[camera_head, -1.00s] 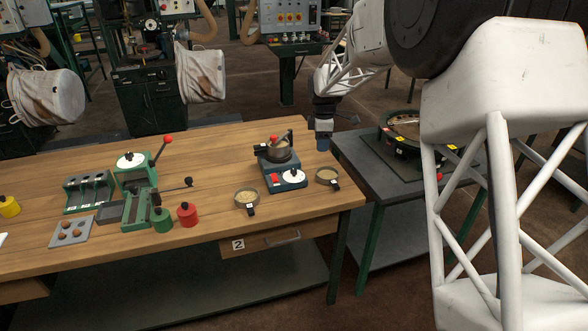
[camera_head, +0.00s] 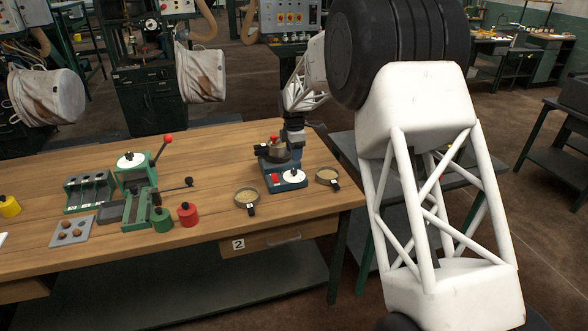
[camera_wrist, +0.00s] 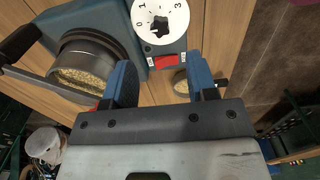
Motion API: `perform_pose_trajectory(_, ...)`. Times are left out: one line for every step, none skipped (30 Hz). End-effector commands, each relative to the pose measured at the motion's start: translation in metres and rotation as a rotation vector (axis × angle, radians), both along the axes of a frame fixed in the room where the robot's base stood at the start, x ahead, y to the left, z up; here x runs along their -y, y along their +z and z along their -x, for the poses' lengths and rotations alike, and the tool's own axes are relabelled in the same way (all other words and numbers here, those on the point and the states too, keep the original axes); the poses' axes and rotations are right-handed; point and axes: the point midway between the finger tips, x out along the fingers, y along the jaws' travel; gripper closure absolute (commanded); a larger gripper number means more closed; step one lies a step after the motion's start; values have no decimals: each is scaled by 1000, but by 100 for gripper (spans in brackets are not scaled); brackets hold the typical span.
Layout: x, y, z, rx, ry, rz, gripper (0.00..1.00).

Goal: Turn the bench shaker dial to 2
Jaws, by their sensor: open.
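The bench shaker (camera_head: 285,184) is a blue-grey box on the wooden bench, with a white dial (camera_head: 292,176) and a red switch (camera_head: 275,178). In the wrist view the dial (camera_wrist: 160,18) is cut by the top edge, with a black knob (camera_wrist: 159,28) in its middle. The marks 0, 1 and 3 show; I cannot tell where the knob points. A pan (camera_wrist: 88,75) of grain sits on the shaker. My gripper (camera_head: 293,146) is over the back of the shaker. In the wrist view my gripper (camera_wrist: 163,82) is open and empty, apart from the knob.
Sieve pans stand left (camera_head: 247,197) and right (camera_head: 327,176) of the shaker. A green lever press (camera_head: 135,190) and a red weight (camera_head: 187,213) stand farther left. A dark side table (camera_head: 345,145) is partly hidden behind my arm. Bare wood lies left of the shaker.

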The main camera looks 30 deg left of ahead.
Motion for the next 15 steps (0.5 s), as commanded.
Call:
perform_pose_trajectory(0, -2, 0, -1, 0, 1, 48)
perform_pose_trajectory(0, -3, 0, -1, 0, 1, 48)
perform_pose_trajectory(0, -5, 0, -1, 0, 1, 48)
perform_pose_trajectory(0, -6, 0, -1, 0, 1, 48)
perform_pose_trajectory(0, -8, 0, -1, 0, 1, 48)
perform_pose_trajectory(0, -12, 0, -1, 0, 1, 48)
perform_pose_trajectory(0, -14, 0, -2, 0, 2, 48)
perform_pose_trajectory(0, -17, 0, -2, -1, 2, 48)
perform_pose_trajectory(0, -22, 0, -2, -1, 2, 48)
perform_pose_trajectory(0, -25, 0, -2, -1, 2, 48)
perform_pose_trajectory(0, -28, 0, -1, -1, 1, 48)
perform_pose_trajectory(0, -33, 0, -1, -1, 1, 48)
perform_pose_trajectory(0, -37, 0, -1, -1, 1, 48)
perform_pose_trajectory(0, -40, 0, -2, -1, 2, 48)
perform_pose_trajectory(0, -45, 0, -1, -1, 1, 48)
